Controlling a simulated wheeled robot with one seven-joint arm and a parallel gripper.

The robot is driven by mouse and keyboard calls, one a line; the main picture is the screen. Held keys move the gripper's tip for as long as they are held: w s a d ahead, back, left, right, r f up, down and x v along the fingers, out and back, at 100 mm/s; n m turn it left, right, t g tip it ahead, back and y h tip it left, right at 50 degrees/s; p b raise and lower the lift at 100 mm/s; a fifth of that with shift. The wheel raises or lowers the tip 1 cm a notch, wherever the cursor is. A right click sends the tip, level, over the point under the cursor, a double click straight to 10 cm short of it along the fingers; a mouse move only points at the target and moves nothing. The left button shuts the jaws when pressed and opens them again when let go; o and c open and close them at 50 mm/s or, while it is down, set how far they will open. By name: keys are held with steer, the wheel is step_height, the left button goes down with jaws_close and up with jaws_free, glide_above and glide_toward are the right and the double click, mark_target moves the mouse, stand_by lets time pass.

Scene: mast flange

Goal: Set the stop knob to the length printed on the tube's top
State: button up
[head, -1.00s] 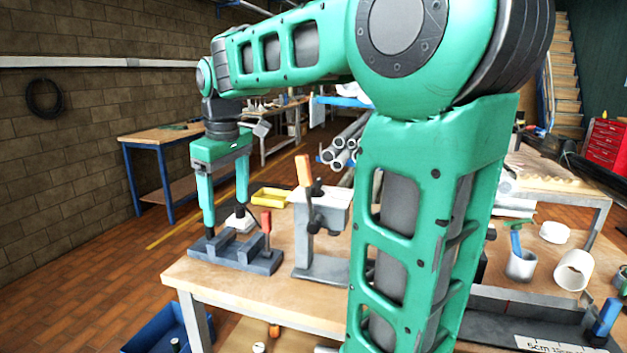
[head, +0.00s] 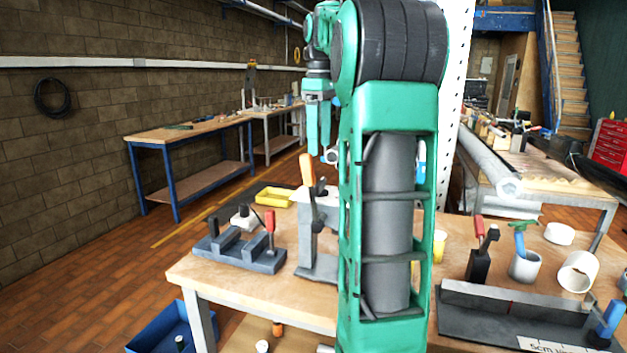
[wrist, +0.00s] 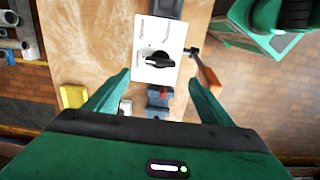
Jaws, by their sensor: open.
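A black knob (wrist: 158,59) sits on a white plate (wrist: 146,75) with small print and marks around it, too small to read. The plate lies between and just beyond my fingers in the wrist view. My gripper (wrist: 159,77) is open and empty, its fingers apart, not visibly touching anything. In the head view my gripper (head: 319,150) hangs well above the bench, behind the orange lever handle (head: 307,170). My arm hides part of the stand beneath. I cannot tell which tube is meant, and no length on a tube top is readable.
A dark clamp block (head: 240,250) with a red handle is left on the bench (head: 225,285). A yellow tray (head: 275,197) lies behind it.

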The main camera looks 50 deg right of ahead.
mark_target(320, 181)
steer(key=shift+s+f, duration=0.1)
steer(key=shift+f, duration=5.15)
steer(key=c, duration=1)
